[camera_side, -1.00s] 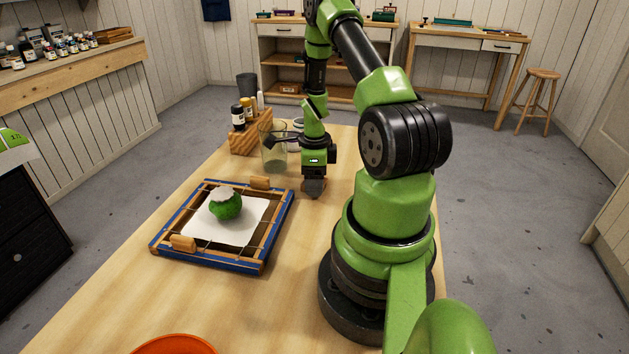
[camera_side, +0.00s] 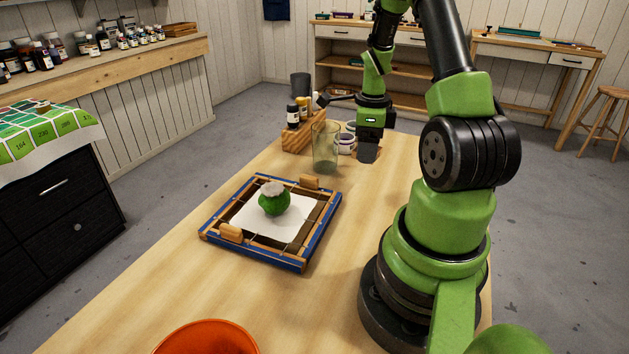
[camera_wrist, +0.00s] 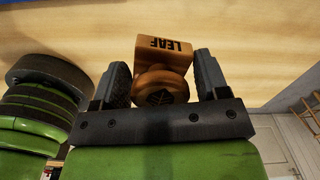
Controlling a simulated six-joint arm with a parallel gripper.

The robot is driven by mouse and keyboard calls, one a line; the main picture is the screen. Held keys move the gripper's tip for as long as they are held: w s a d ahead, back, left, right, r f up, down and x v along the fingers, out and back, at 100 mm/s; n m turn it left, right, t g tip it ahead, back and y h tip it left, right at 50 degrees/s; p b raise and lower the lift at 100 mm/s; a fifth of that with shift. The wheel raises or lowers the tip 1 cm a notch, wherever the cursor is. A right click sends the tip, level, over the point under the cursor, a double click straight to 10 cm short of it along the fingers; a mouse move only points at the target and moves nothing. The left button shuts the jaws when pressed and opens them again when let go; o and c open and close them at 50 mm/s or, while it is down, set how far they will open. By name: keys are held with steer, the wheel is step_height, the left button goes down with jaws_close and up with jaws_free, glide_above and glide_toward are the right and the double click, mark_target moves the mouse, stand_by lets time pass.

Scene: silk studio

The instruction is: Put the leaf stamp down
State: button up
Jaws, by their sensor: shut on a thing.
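The leaf stamp (camera_wrist: 162,58) is a brown wooden block marked LEAF, upside down in the wrist view, with a round knob bearing a dark leaf emblem. My gripper (camera_wrist: 160,72) is shut on it, one dark finger on either side of the knob. In the side view my gripper (camera_side: 368,152) points down over the far part of the wooden table (camera_side: 300,290), right of a clear glass (camera_side: 326,148). The stamp is hidden there by the fingers. I cannot tell whether it touches the table.
A blue-edged wooden frame (camera_side: 318,236) holds a white sheet (camera_side: 290,227) and a green, pale-topped round object (camera_side: 274,203). Jars (camera_side: 346,144) and a bottle rack (camera_side: 297,140) stand near the glass. An orange bowl (camera_side: 206,338) is at the front. Bare tabletop lies between frame and arm.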

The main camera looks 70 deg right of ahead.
steer(key=shift+w+a+r+n, duration=0.25)
steer(key=shift+w+r+n, duration=0.05)
steer(key=shift+w+n, duration=0.1)
steer(key=w+a+r+n, duration=0.2)
steer(key=w+a+n, duration=0.1)
steer(key=a+n, duration=0.5)
steer(key=w+a+r+n, duration=0.3)
steer(key=a+n, duration=0.5)
steer(key=n, duration=0.5)
steer(key=w+a+r+n, duration=0.2)
steer(key=w+a+n, duration=0.2)
steer(key=a+n, duration=0.4)
steer(key=n, duration=0.3)
steer(key=shift+w+a+r+n, duration=0.15)
steer(key=shift+w+a+n, duration=0.1)
steer(key=shift+a+n, duration=0.05)
steer(key=shift+d, duration=0.1)
